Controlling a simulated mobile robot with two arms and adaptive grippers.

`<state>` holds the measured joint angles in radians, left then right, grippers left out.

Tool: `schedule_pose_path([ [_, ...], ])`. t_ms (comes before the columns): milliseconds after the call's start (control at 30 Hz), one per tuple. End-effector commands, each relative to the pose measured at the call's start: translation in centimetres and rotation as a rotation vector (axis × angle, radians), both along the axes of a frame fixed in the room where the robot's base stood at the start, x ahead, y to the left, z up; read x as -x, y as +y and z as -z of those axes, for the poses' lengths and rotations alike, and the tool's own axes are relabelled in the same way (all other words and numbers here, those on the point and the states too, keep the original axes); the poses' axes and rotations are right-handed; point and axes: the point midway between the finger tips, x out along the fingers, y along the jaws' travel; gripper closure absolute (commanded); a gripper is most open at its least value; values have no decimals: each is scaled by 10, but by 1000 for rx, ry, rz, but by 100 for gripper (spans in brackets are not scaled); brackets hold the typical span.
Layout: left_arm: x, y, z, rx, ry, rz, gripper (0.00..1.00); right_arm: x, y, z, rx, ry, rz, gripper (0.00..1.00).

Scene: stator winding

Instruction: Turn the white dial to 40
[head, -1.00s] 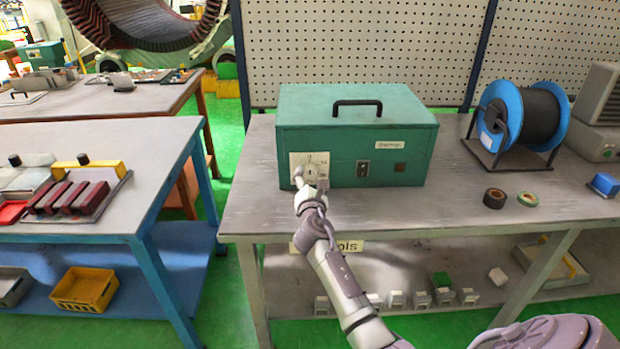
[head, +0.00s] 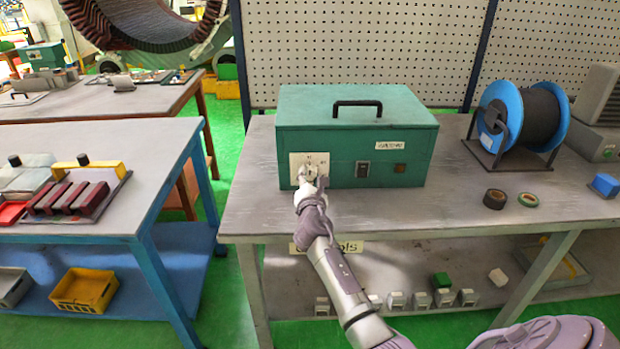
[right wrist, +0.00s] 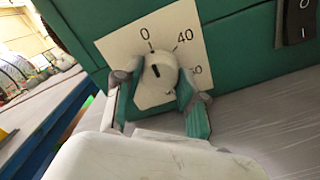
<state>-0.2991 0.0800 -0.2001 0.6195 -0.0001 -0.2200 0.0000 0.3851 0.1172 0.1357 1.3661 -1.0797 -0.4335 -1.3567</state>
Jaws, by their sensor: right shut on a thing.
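The white dial (right wrist: 164,66) sits on a pale square scale plate (right wrist: 106,45) on the front of a green box (head: 353,108). In the right wrist view its short black mark points up and left, roughly toward the 0; 40 is printed up and right of the dial. My right gripper (right wrist: 157,84) is shut on the dial, one finger on each side. In the head view my right gripper (head: 312,181) covers part of the dial and plate. My left gripper is not in view.
A black switch (head: 362,169) is on the box front, right of the plate. The box stands on a grey workbench (head: 260,205). A blue cable reel (head: 500,105) and two tape rolls (head: 495,198) are to the right. The bench front is clear.

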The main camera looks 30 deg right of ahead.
Motion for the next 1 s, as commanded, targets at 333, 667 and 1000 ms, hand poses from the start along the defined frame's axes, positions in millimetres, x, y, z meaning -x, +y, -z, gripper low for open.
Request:
schedule_pose_path([
  [333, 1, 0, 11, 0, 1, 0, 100, 0, 0, 3, -149, -89, 1, 94],
  [667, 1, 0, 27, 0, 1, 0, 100, 0, 0, 4, -409, -249, 1, 94],
  [1000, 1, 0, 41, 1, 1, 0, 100, 0, 1, 3, -666, -406, 1, 94],
])
